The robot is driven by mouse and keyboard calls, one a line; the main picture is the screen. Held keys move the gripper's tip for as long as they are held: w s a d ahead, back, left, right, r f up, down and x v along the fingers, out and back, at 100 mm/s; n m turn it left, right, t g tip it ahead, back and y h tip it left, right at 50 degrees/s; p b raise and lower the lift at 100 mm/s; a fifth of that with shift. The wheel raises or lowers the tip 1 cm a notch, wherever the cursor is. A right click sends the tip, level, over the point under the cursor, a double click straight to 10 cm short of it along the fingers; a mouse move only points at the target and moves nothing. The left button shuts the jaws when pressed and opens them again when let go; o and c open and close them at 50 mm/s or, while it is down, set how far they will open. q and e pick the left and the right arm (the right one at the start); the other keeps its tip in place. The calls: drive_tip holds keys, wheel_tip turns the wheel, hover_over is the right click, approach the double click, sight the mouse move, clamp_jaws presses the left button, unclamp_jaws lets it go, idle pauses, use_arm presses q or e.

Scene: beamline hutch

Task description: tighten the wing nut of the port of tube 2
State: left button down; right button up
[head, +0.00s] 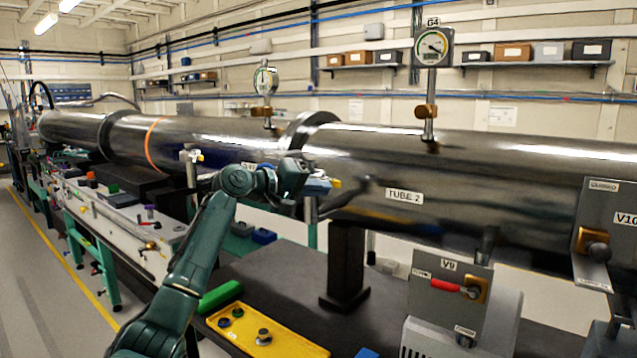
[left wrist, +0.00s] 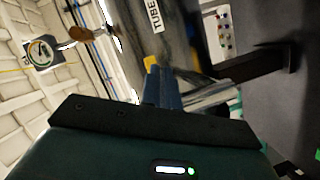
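Tube 2 (head: 480,180) is the large shiny steel tube labelled "TUBE 2"; part of its label also shows in the left wrist view. A port stem (head: 311,208) stands by its left end, with a small yellow wing nut (head: 337,183) at the top. My left gripper (head: 319,187) has come to this port from the left. In the left wrist view its blue fingers (left wrist: 162,86) are close together, with the yellow wing nut (left wrist: 151,62) at their tips. They look shut on it, though the fingers hide part of the contact. My right gripper is in neither view.
Gauge G4 (head: 433,47) stands on top of tube 2. Valve panel V9 (head: 449,288) and valve V10 (head: 608,232) are at the right. A yellow tray (head: 290,345) with several small round parts and a green cylinder (head: 220,297) lie on the dark bench below.

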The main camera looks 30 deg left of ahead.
use_arm(q)
drive_tip(key=shift+f+m, duration=0.1)
drive_tip(key=shift+m, duration=0.3)
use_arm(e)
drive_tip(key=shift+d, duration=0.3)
use_arm(q)
drive_tip(key=c, duration=2.1)
unclamp_jaws()
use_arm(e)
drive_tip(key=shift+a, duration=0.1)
use_arm(q)
drive_tip(key=shift+o, duration=0.9)
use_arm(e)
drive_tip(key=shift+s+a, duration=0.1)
use_arm(q)
drive_tip(key=b+v, duration=0.3)
drive_tip(key=v, duration=1)
drive_tip(key=shift+s+r, duration=0.15)
drive_tip(key=shift+r, duration=0.1)
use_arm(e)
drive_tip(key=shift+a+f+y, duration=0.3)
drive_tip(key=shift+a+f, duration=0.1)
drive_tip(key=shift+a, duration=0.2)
use_arm(q)
drive_tip(key=shift+d, duration=0.1)
